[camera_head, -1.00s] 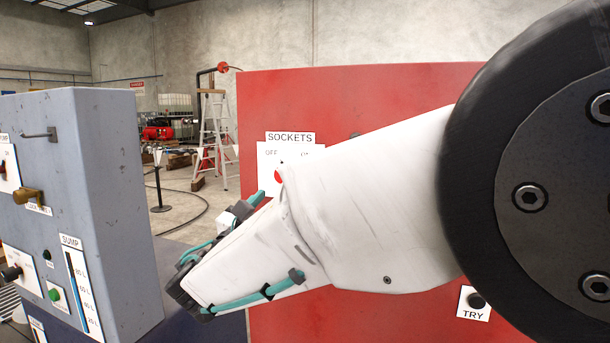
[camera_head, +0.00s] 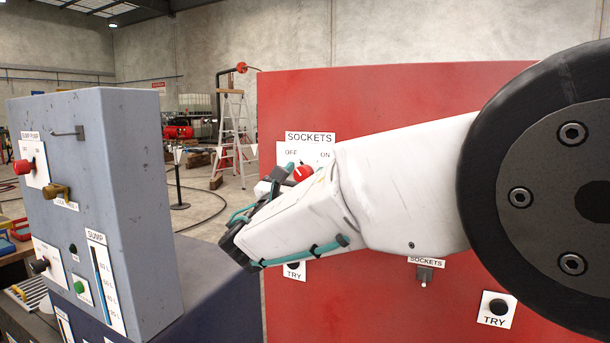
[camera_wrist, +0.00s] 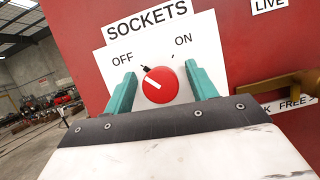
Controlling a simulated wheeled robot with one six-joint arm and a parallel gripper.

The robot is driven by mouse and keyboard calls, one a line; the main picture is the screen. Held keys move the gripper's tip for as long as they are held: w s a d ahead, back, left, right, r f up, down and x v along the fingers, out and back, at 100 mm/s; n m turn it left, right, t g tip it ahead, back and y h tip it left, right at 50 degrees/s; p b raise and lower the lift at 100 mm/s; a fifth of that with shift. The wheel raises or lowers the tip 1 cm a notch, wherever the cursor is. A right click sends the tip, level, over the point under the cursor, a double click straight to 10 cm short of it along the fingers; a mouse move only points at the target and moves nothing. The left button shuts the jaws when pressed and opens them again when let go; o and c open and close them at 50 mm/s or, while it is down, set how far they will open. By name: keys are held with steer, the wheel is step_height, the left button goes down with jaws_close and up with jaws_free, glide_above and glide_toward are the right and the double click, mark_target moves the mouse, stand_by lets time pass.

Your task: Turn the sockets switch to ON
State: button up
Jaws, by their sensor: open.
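The sockets switch is a round red knob (camera_wrist: 160,85) with a white pointer line, on a white plate (camera_wrist: 205,55) marked OFF and ON under a SOCKETS label. In the wrist view its pointer aims up and left, toward OFF. My gripper (camera_wrist: 161,84) is open, with one teal finger on each side of the knob. I cannot tell whether either finger touches it. In the head view the knob (camera_head: 303,173) shows just beyond my gripper, partly hidden by my wrist.
The plate is on a red panel (camera_head: 400,95). A brass handle (camera_wrist: 285,87) is right of the switch in the wrist view. A grey-blue cabinet (camera_head: 120,200) with its own controls stands left. TRY buttons (camera_head: 498,308) are lower on the red panel.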

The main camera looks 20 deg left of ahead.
steer(key=c, duration=1)
steer(key=shift+m, duration=0.5)
steer(key=m+h, duration=0.1)
steer(key=m, duration=0.1)
steer(key=m+g+h, duration=0.1)
steer(key=m, duration=0.2)
steer(key=shift+h, duration=0.4)
steer(key=m+g+h, duration=0.1)
steer(key=m+h, duration=0.1)
steer(key=m, duration=0.3)
steer(key=m+g, duration=0.1)
steer(key=m, duration=0.1)
steer(key=m+g, duration=0.1)
steer(key=m, duration=0.2)
steer(key=shift+h, duration=0.3)
steer(key=shift+f+m+g, duration=0.15)
steer(key=shift+m+g, duration=0.75)
steer(key=shift+m, duration=1)
steer(key=shift+d, duration=0.1)
